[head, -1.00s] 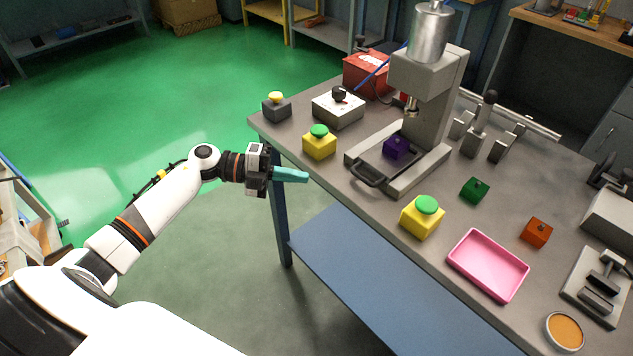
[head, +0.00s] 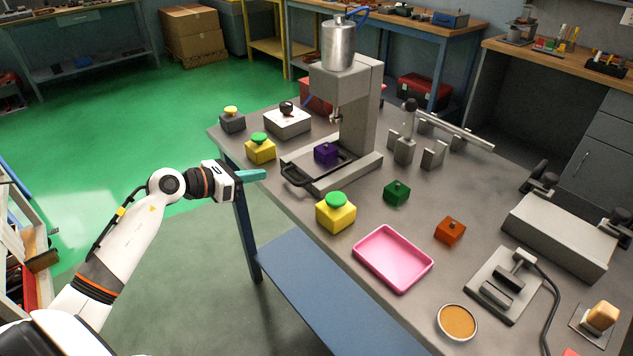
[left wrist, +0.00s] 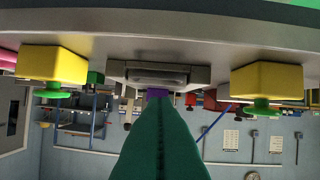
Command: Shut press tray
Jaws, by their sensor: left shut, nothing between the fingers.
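The press (head: 358,105) stands on the workbench, a grey column with a silver cylinder on top. Its tray (head: 312,172) sits at the base, drawn out toward the bench's front edge, with a dark handle (head: 296,178) at its near end. A purple block (head: 325,153) sits in the tray. My left gripper (head: 262,174) has teal fingers, shut and empty, just off the bench's front edge, left of the handle and apart from it. In the left wrist view the fingers (left wrist: 158,140) point at the tray front (left wrist: 158,76), and the picture is upside down. My right gripper is not in view.
Yellow boxes with green buttons stand either side of the tray, one at the left (head: 260,150) and one at the right (head: 336,213). A pink tray (head: 393,258), a green block (head: 396,193) and an orange block (head: 450,231) lie further right.

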